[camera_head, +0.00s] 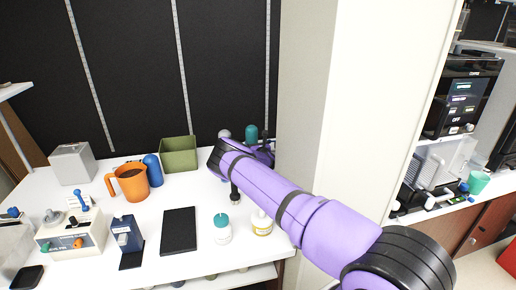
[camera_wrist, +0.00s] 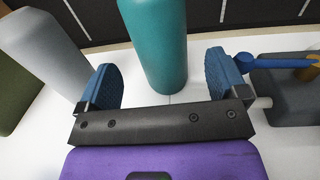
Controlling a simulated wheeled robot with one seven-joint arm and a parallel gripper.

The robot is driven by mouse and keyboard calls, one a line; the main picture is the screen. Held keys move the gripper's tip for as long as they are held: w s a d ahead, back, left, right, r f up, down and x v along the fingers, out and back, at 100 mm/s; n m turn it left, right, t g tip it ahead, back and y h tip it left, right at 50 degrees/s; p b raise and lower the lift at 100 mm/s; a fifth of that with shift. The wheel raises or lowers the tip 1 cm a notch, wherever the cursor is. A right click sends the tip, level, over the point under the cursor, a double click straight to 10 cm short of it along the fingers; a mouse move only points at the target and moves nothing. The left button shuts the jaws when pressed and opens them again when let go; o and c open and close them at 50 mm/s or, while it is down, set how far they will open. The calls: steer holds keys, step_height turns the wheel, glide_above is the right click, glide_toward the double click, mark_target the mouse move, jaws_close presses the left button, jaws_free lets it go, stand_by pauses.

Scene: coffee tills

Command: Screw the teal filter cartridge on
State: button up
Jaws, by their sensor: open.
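A teal cylinder, the filter cartridge (camera_wrist: 155,45), stands upright on the white counter in the wrist view. Its top is cut off by the frame. In the head view the teal cartridge (camera_head: 251,133) shows at the back, partly hidden behind my arm. My gripper (camera_wrist: 161,82) is open, with blue finger pads on either side of the cartridge's lower part in the picture. Gaps show between the pads and the cartridge, and nothing is held. I cannot make out a mount for the cartridge.
A grey cylinder (camera_wrist: 45,48) stands left of the cartridge. A dark device (camera_wrist: 290,98) with a blue lever is at the right. A pale pillar (camera_head: 350,110) rises at the right.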

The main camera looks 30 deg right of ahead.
mark_target(252, 127)
steer(key=x, duration=0.5)
steer(key=shift+w, duration=0.2)
steer(key=c, duration=0.9)
steer(key=shift+r, duration=0.55)
steer(key=c, duration=0.5)
steer(key=shift+a+r, duration=0.1)
steer(key=shift+r, duration=3.2)
steer(key=shift+c, duration=0.2)
